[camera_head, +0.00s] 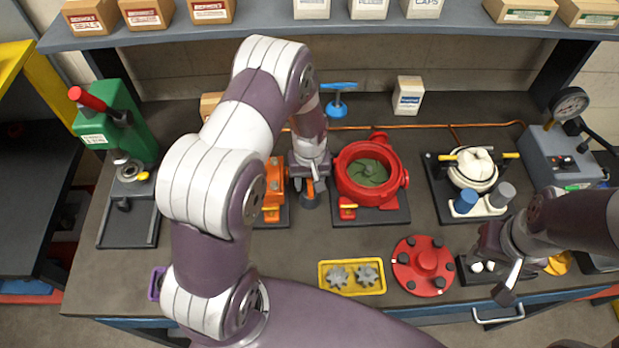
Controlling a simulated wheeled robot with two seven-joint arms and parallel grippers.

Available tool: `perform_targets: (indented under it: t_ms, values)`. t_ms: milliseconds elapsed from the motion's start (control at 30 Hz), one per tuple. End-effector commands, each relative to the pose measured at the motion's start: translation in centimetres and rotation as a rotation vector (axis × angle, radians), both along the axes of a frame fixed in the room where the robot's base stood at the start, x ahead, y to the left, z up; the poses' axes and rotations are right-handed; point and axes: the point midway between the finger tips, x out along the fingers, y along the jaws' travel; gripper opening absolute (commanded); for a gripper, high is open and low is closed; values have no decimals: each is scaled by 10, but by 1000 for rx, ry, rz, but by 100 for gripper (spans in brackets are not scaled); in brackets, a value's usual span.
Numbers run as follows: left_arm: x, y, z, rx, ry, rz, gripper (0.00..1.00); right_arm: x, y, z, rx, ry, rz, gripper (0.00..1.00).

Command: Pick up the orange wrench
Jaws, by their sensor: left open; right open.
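I cannot clearly make out an orange wrench. My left gripper (310,190) is open and points down at the back middle of the bench, between an orange block-like unit (272,190) and a red round housing (371,172). A small orange sliver shows by its fingers, too small to identify. My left arm hides part of the orange unit and the bench to the left. My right gripper (508,280) is open over the front right of the bench, near a small dark block with white knobs (482,267). A yellow-orange piece (558,263) lies partly hidden behind it.
A yellow tray (352,291) with two gears and a red flange (423,265) lie at the front. A green press (115,130) stands left, a white pump (473,168) and gauge unit (560,155) right. A shelf with boxes overhangs the back.

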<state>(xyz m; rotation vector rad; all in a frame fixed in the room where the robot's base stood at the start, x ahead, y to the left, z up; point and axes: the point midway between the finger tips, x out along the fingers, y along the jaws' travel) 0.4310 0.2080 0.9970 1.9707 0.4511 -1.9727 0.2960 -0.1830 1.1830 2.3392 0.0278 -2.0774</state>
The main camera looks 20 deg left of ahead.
Motion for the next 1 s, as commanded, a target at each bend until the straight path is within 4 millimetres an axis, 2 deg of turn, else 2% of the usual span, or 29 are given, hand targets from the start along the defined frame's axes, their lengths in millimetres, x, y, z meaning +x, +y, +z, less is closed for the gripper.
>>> perform_targets:
  t_ms: [200,333,367,733,867,1000]
  values:
    - [0,0,-2,0,-1,0,47,0,0,-1,0,1,0,43]
    - [0,0,-2,0,-1,0,4,0,0,-1,0,1,0,43]
    - [0,0,-2,0,-1,0,0,0,0,-1,0,1,0,43]
    - [1,0,2,0,-3,0,0,0,0,-3,0,0,0,43]
    - [1,0,15,0,-5,0,0,0,0,-11,0,1,0,43]
    - [2,-2,38,0,-5,-2,0,0,0,-22,0,1,0,43]
